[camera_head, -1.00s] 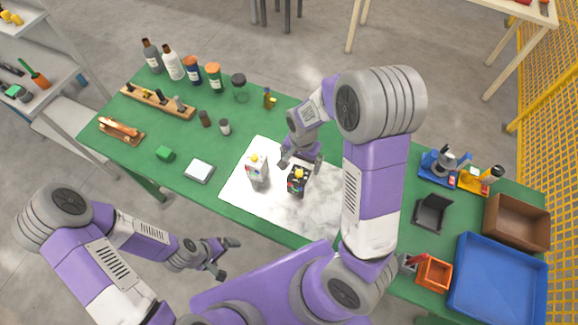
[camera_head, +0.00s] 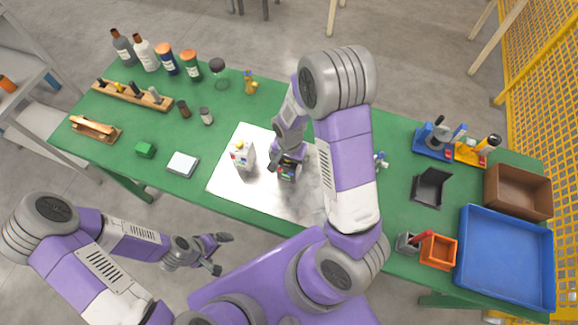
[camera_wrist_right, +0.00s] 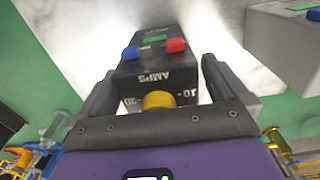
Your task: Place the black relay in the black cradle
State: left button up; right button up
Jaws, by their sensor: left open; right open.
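The black relay (camera_head: 288,170) stands on the white marbled plate (camera_head: 225,186) in the head view. In the right wrist view the black relay (camera_wrist_right: 152,72) has a red and a blue terminal, a green patch and a yellow knob. My right gripper (camera_head: 286,160) is over the relay, its open fingers (camera_wrist_right: 160,88) on either side of it; whether they touch it I cannot tell. The black cradle (camera_head: 432,187) stands empty on the green table at the right. My left gripper (camera_head: 216,254) is open and empty, off the table's front edge.
A white relay-like box (camera_head: 242,156) stands just left of the black relay. Right of the cradle are a blue tray (camera_head: 506,256), a brown box (camera_head: 518,192) and an orange bin (camera_head: 438,250). Bottles (camera_head: 145,53) line the back left.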

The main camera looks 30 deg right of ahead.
jog(key=shift+f, duration=0.35)
jog(key=shift+c, duration=0.5)
jog(key=c, duration=1.2)
jog(key=shift+r, duration=0.15)
jog(key=shift+c, duration=0.6)
